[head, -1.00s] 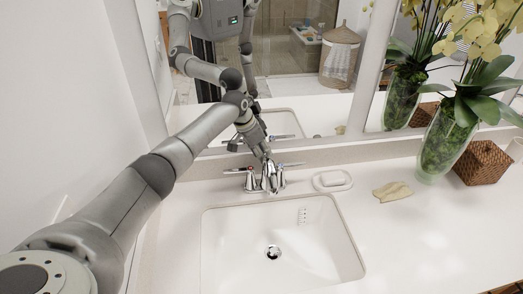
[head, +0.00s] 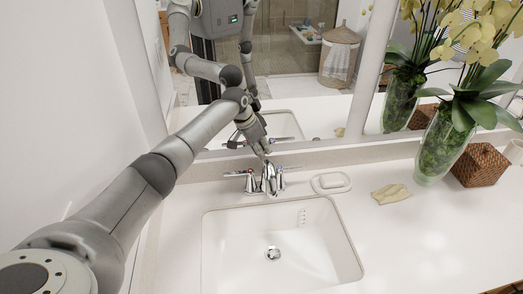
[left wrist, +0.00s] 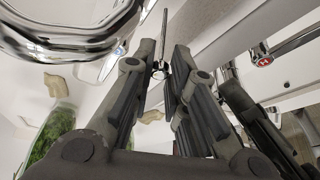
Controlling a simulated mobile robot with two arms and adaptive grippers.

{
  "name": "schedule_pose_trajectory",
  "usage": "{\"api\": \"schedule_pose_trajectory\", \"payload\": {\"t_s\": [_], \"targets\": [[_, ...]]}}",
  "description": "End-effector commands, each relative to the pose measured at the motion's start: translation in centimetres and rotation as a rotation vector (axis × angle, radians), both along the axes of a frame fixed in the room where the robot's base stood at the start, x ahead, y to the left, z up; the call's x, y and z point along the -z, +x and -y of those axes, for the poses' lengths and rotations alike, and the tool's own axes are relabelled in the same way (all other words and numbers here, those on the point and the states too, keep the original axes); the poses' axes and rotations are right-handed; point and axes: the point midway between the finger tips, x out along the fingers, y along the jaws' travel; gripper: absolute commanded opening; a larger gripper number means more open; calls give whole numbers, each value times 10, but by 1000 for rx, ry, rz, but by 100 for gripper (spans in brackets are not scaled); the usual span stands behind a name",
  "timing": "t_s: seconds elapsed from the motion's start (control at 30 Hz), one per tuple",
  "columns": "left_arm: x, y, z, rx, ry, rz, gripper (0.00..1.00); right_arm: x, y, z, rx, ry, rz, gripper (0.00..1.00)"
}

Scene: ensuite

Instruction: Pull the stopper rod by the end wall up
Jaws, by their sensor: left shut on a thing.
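The thin metal stopper rod (left wrist: 164,34) shows between my left gripper's fingers in the left wrist view. In the head view, my left gripper (head: 264,155) is just above and behind the chrome faucet (head: 269,180); the rod is too small or hidden to make out there. In the left wrist view, my left gripper (left wrist: 165,55) is shut on the rod, with a dark finger on each side of it. The faucet's curved spout (left wrist: 75,38) is close by at upper left. The drain with its stopper (head: 273,253) lies in the white sink (head: 235,240). My right gripper is out of view.
Faucet handles (head: 241,174) flank the spout, close to my gripper. A mirror (head: 310,110) rises behind the counter. The counter's front right is clear.

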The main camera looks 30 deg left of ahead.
Motion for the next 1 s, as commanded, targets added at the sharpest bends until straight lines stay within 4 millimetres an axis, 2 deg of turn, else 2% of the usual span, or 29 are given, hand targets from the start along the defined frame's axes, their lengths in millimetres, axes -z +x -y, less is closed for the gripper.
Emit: {"api": "schedule_pose_trajectory", "payload": {"t_s": [0.03,0.3,0.33,0.4,0.77,0.87,1.0], "targets": [[-7,0,0,0,0,2,0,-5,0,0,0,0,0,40],[-7,2,-1,-1,-1,7,0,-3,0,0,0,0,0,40],[-8,2,-1,-1,-1,7,18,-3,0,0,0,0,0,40],[-8,2,-1,-1,-1,7,25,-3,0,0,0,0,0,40],[-8,0,-1,1,-1,4,25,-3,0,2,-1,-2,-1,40],[-16,-3,-3,0,-1,5,25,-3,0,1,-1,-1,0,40],[-40,-11,-8,0,0,8,25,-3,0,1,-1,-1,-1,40]]}}
